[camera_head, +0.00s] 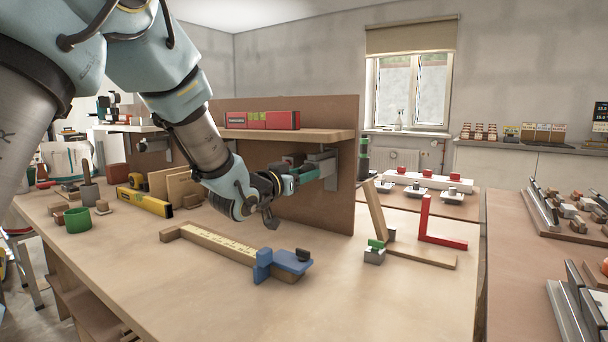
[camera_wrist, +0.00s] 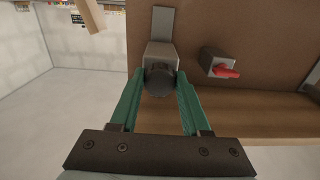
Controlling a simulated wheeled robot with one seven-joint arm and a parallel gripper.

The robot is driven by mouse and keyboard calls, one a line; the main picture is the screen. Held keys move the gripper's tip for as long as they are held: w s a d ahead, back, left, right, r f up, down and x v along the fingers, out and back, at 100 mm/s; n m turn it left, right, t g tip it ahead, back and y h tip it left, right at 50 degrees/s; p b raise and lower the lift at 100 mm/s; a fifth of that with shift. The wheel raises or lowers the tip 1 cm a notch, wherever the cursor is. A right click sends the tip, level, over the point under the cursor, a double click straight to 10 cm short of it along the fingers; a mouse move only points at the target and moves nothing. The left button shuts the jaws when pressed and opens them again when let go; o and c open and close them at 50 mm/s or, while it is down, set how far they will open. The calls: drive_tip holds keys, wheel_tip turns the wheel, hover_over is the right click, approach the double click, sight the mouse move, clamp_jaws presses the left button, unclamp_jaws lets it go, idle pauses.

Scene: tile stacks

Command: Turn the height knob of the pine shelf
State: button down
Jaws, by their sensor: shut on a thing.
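The pine shelf (camera_head: 285,134) is fixed to an upright brown panel (camera_head: 335,203) and carries red boxes. A grey metal bracket (camera_head: 328,165) sits under its right end. My gripper (camera_head: 297,177) reaches in below the shelf at this bracket. In the wrist view, my gripper's green fingers (camera_wrist: 160,76) are shut on the dark round height knob (camera_wrist: 159,84), one finger on each side. The knob sits on a grey block of the bracket (camera_wrist: 162,30). In the head view the fingers mostly hide the knob.
Beside the knob, a grey block (camera_wrist: 213,62) with a red lever (camera_wrist: 227,72) is mounted near the shelf.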

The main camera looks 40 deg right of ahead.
drive_tip(key=shift+f+m+b, duration=0.1)
drive_tip(key=shift+m+b, duration=0.3)
drive_tip(key=shift+b, duration=0.15)
drive_tip(key=shift+r+m+b, duration=0.2)
drive_tip(key=shift+m+b, duration=14.3)
drive_tip(key=shift+b, duration=0.1)
